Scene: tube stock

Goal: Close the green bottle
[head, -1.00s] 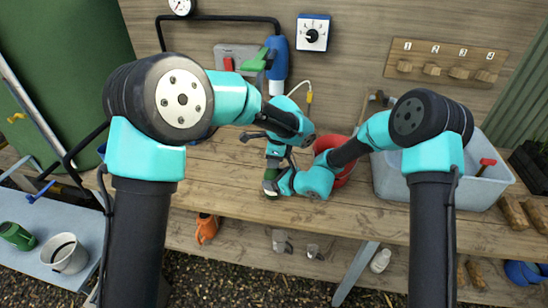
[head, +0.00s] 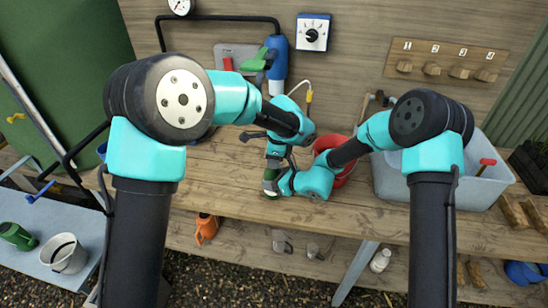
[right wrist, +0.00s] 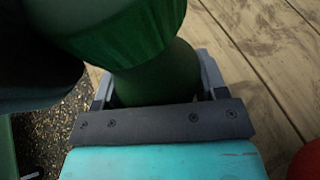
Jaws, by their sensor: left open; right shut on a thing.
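The green bottle (head: 270,187) is near the front edge of the wooden bench in the head view, mostly hidden by my arms. My right gripper (head: 280,183) comes from the right and is shut on it. In the right wrist view the green bottle body (right wrist: 158,78) sits between the jaws (right wrist: 155,92), with a wider ribbed green part (right wrist: 125,35) above it, probably the cap. My left gripper (head: 272,168) is open, pointing down just above the bottle. A dark shape at the upper left of the right wrist view may be part of it. Whether the cap is seated cannot be told.
A red bucket (head: 343,172) stands just right of the grippers, and a grey bin (head: 395,187) is beyond it. The bench (head: 222,172) is bare to the left.

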